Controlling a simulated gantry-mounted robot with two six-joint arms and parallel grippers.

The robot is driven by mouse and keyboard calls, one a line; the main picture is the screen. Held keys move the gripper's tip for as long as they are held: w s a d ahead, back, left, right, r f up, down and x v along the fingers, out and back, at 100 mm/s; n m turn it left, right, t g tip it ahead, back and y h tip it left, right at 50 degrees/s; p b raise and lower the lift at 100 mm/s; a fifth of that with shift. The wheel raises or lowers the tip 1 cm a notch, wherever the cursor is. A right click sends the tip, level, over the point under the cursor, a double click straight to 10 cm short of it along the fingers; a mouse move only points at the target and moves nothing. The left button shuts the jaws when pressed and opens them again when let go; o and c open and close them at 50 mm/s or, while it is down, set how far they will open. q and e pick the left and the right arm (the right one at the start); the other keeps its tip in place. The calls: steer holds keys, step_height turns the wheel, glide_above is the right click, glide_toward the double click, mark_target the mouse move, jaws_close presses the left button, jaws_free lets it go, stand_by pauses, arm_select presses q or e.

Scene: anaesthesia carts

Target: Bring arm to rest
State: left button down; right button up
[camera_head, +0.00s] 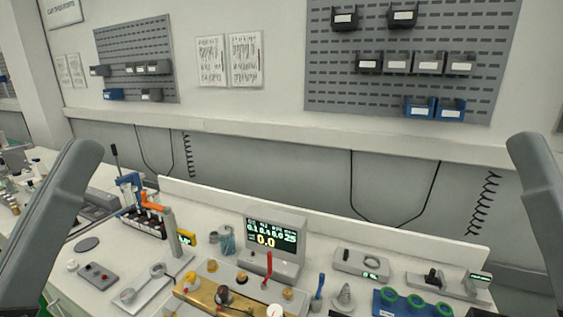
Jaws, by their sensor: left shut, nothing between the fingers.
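My left arm (58,220) rises as a grey link at the left edge, in front of the bench. I cannot make out its fingertips clearly, but the left gripper is shut with nothing in it. My right arm (541,195) shows only as a grey link at the right edge. The right gripper is outside the picture. Neither visible link holds anything.
The white bench (112,262) carries a monitor (273,238), a brass-coloured fixture (200,293), a tool rack (140,219), a blue tray with green rings (412,303) and a grey box (362,264). Pegboards with bins (408,88) hang on the wall behind.

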arm_select(q)
steer(key=a+r+y+p, duration=0.2)
steer(key=r+y+p, duration=0.1)
steer(key=r+p, duration=1.6)
steer(key=a+r+n+t+y+p, duration=0.1)
steer(key=a+r+y+p, duration=0.1)
steer(key=r+p, duration=1.6)
steer(key=shift+s+r+t+y+p, duration=0.35)
steer(key=shift+s+r+y, duration=0.1)
steer(key=shift+r+y, duration=0.3)
